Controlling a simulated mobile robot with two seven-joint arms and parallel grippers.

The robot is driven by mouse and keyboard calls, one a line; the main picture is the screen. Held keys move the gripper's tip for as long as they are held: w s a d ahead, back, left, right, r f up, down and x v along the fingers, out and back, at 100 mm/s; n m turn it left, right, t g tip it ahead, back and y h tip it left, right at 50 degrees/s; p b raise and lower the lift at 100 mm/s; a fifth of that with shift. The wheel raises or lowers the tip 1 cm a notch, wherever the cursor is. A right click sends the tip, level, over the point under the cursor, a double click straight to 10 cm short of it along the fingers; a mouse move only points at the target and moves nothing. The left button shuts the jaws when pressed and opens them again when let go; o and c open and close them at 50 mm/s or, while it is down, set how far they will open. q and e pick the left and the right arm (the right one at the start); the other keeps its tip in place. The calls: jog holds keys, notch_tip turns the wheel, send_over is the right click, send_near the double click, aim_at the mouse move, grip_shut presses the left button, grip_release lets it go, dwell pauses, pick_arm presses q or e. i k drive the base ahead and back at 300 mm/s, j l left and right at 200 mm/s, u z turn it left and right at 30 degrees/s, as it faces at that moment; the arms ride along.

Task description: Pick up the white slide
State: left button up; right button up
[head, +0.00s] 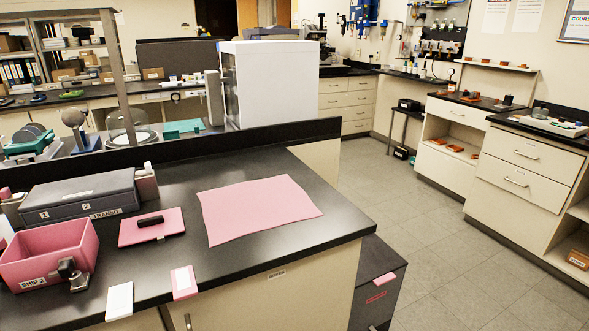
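A flat white slide (119,301) lies at the front edge of the black bench (240,263), at the lower left of the head view. Its near end reaches the bench's front edge. A pink piece with a pale patch (184,282) lies just to its right, apart from it. Neither of my grippers shows in this view.
A pink bin (48,258) marked SHIP 2 stands left of the slide, with a small dark metal fixture (72,273) at its corner. Behind are a grey TRANSIT case (78,196), a pink pad (137,234) bearing a black item, and a pink sheet (258,208). Floor is clear at right.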

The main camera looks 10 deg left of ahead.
aim_at(120, 303)
jog(key=u, duration=1.25)
